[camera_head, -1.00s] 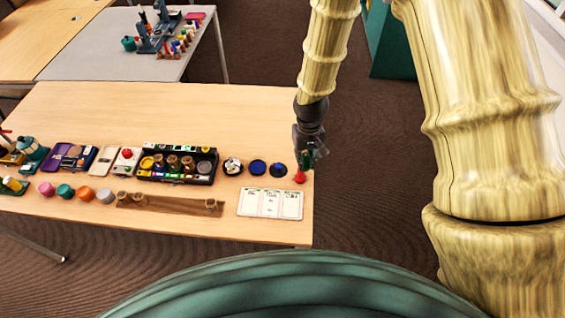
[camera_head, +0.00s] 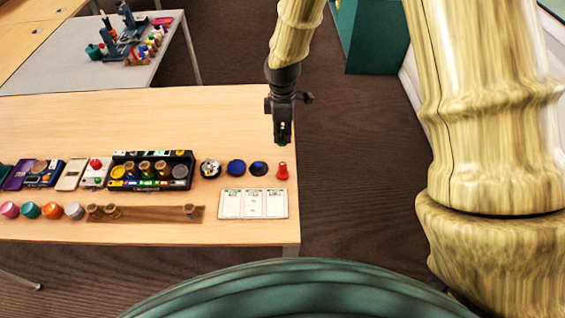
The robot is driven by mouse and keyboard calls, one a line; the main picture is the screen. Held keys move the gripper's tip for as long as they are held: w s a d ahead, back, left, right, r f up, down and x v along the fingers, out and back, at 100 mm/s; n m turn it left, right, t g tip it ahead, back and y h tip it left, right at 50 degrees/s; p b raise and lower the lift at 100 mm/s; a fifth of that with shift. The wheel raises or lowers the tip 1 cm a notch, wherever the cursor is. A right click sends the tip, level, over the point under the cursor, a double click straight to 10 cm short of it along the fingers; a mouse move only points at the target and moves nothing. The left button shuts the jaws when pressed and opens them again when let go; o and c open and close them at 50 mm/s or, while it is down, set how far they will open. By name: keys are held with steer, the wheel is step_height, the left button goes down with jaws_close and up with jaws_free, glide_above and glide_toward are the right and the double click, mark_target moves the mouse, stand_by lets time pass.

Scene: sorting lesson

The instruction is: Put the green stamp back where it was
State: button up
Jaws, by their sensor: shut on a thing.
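My gripper (camera_head: 283,134) points down over the right part of the wooden table, at the far side of a red stamp-like piece. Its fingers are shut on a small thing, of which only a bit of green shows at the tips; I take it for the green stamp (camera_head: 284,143). The fingers hide most of it. A brown wooden strip (camera_head: 155,214) lies near the front edge, with two brown pieces at its left and one at its right. A black organizer (camera_head: 187,157) behind it holds several brown-handled stamps and coloured pads.
The red piece (camera_head: 282,172) stands near the table's right edge. A white card sheet (camera_head: 253,213) lies in front of it. Dark blue round pads (camera_head: 236,168) and a white round dish (camera_head: 210,168) lie left of it. The back of the table (camera_head: 130,118) is clear.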

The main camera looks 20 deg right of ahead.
steer(key=shift+w+d+r+n+b, duration=0.15)
steer(key=shift+w+n+b, duration=0.2)
steer(key=shift+n, duration=0.75)
steer(key=shift+f+p, duration=1.05)
steer(key=shift+f, duration=3.85)
steer(key=shift+f, duration=0.15)
steer(key=o, duration=0.8)
steer(key=shift+w, duration=0.1)
steer(key=shift+r+b, duration=1.2)
steer(key=shift+r, duration=4.95)
